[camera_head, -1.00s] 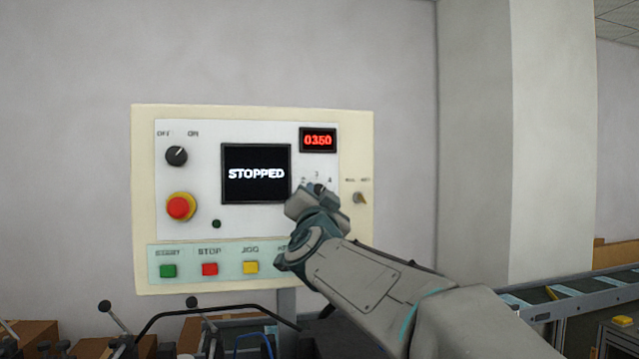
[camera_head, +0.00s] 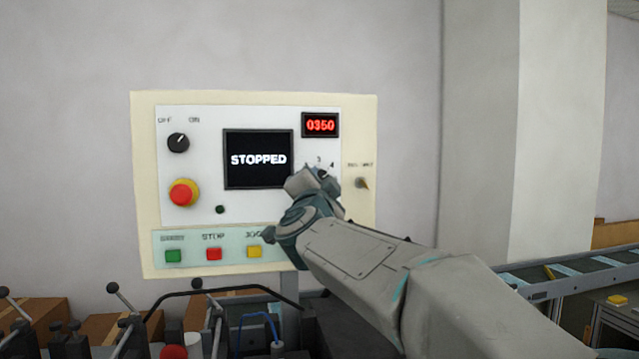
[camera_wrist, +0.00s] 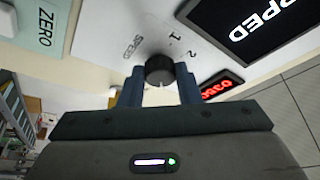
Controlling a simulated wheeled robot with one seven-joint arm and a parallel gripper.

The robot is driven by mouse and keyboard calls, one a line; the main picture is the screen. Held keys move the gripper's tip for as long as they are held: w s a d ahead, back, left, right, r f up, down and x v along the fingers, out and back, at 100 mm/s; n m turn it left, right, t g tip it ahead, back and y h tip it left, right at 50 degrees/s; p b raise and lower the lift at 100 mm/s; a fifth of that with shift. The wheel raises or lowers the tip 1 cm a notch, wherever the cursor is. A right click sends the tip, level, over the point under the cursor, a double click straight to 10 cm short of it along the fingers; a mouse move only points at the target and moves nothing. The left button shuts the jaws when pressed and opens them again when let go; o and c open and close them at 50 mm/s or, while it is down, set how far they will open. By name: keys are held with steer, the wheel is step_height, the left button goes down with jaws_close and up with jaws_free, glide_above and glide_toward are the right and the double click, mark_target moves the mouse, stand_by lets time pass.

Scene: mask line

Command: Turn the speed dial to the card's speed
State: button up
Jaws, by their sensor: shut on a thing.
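The speed dial (camera_wrist: 160,69) is a dark round knob on the white panel face, with the printed label SPEED and the numbers 1 and 2 near it in the wrist view. My gripper (camera_wrist: 160,84) has one finger on each side of the dial and is shut on it. In the head view my gripper (camera_head: 318,178) covers most of the dial; the numbers 3 and 4 show just above it. The dial's pointer direction is not clear. The red display (camera_head: 320,125) reads 0350. No speed card can be made out.
The control panel (camera_head: 145,190) also carries a STOPPED screen (camera_head: 258,159), an OFF/ON knob (camera_head: 178,142), a red emergency button (camera_head: 182,194) and a small selector (camera_head: 362,183) right of my gripper. Green, red and yellow buttons line the bottom. A conveyor (camera_head: 570,280) stands at right.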

steer(key=o, duration=1)
steer(key=b+v, duration=0.4)
steer(key=v, duration=0.9)
steer(key=shift+s+f, duration=0.1)
steer(key=shift+s, duration=0.3)
